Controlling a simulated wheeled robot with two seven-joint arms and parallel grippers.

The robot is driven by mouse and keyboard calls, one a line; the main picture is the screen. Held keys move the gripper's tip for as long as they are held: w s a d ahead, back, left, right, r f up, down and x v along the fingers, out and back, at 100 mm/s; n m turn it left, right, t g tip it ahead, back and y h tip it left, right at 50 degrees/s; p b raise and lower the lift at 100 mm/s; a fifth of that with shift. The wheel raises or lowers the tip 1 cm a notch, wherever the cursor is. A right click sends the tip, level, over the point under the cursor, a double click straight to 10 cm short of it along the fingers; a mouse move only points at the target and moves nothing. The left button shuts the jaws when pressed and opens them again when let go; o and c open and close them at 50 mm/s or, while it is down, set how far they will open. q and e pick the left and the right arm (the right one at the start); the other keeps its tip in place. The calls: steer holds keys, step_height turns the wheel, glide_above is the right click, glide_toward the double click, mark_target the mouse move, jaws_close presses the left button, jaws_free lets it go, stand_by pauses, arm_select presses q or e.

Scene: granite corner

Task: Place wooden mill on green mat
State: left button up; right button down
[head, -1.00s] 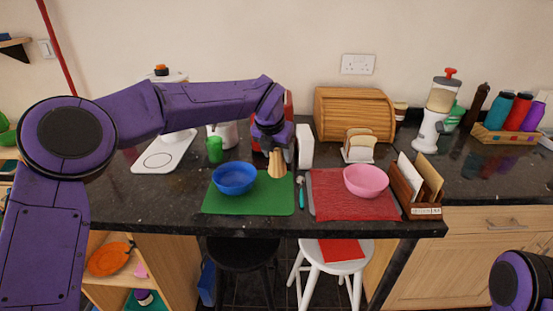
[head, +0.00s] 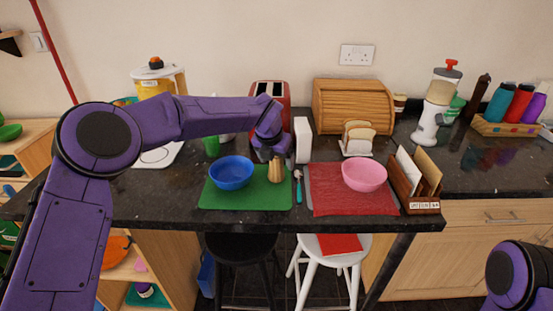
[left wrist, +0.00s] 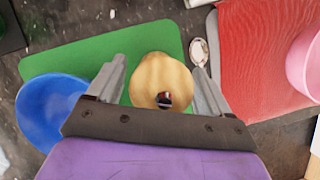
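The wooden mill (head: 275,171) stands upright on the right part of the green mat (head: 245,201), right of the blue bowl. In the left wrist view the mill (left wrist: 160,75) shows from above, with a dark spot in its top, over the green mat (left wrist: 60,58). My left gripper (head: 269,155) is just above and behind the mill in the head view. In the left wrist view its fingers (left wrist: 158,60) are spread either side of the mill, with a visible gap on the left. My right gripper is out of view; only part of that arm shows.
The blue bowl (head: 231,173) stands on the mat's left part. A spoon (head: 298,185) lies between the green mat and the red mat (head: 345,204), which carries a pink bowl (head: 364,174). A red toaster (head: 270,95) and a white upright block (head: 302,140) stand behind.

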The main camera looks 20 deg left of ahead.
arm_select(q)
steer(key=shift+r, duration=0.45)
steer(key=b+v, duration=0.1)
steer(key=v, duration=1)
steer(key=shift+s+b, duration=0.15)
steer(key=shift+b, duration=0.15)
steer(key=shift+r, duration=0.15)
